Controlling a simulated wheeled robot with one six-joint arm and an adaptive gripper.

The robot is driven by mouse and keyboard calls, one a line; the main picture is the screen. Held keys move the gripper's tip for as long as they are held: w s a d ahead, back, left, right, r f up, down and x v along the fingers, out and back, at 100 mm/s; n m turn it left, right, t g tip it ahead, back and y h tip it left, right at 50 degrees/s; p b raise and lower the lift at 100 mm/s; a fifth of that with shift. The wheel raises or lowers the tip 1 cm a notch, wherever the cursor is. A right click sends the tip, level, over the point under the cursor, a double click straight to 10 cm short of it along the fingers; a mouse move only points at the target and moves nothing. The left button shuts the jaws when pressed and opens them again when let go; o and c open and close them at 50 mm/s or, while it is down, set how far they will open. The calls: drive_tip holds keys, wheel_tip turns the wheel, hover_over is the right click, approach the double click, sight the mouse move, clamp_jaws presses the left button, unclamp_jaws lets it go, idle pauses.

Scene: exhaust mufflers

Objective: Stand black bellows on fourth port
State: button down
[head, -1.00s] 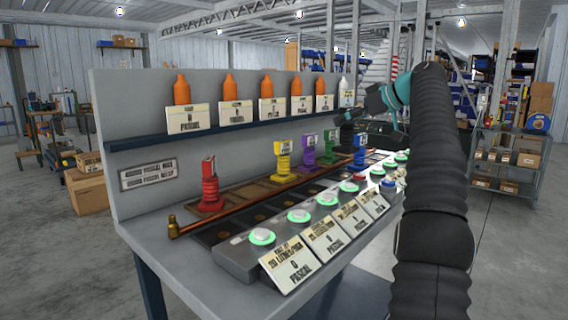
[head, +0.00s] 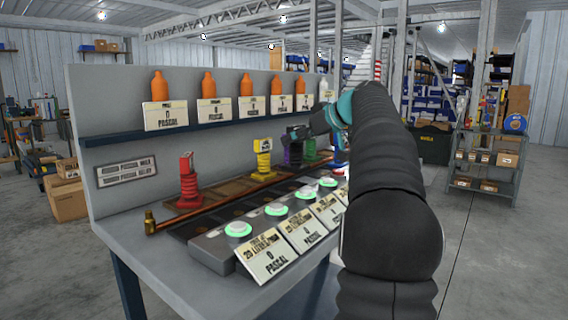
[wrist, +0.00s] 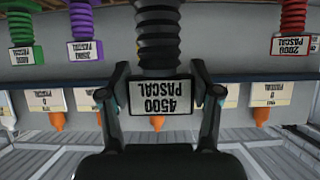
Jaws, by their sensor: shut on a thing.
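The black bellows (wrist: 158,45) with a "4500 PASCAL" label is held in my gripper (wrist: 160,95), one finger on each side of the label, in the upside-down wrist view. In the head view my gripper (head: 298,133) is over the bench, in front of the purple bellows (head: 294,153); I cannot make out the black bellows clearly there. The row of dark ports (head: 206,236) lies behind the green-lit buttons. The ports farther right are partly hidden by the buttons and my arm, so the fourth port is unclear.
The red bellows (head: 188,183), yellow bellows (head: 262,160) and green bellows (head: 309,150) stand in a row at the back. A copper pipe (head: 215,205) runs in front of them. Orange bottles (head: 158,87) stand on the shelf above. Sign cards (head: 270,258) lean at the front.

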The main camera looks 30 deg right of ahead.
sight(299, 152)
drive_tip(key=shift+a+f, duration=0.4)
drive_tip(key=shift+a, duration=0.05)
drive_tip(key=shift+a+f+b, duration=0.1)
drive_tip(key=shift+f+b, duration=1.7)
drive_tip(key=shift+f, duration=0.15)
drive_tip(key=shift+f, duration=0.1)
drive_tip(key=shift+f, duration=0.15)
drive_tip(key=shift+c, duration=1.2)
unclamp_jaws()
drive_tip(key=shift+s+r, duration=0.1)
drive_tip(key=shift+r, duration=0.25)
drive_tip(key=v, duration=1.1)
drive_tip(key=shift+s+d+p, duration=0.2)
drive_tip(key=shift+s+p, duration=0.05)
drive_tip(key=shift+p, duration=0.05)
drive_tip(key=shift+r, duration=0.15)
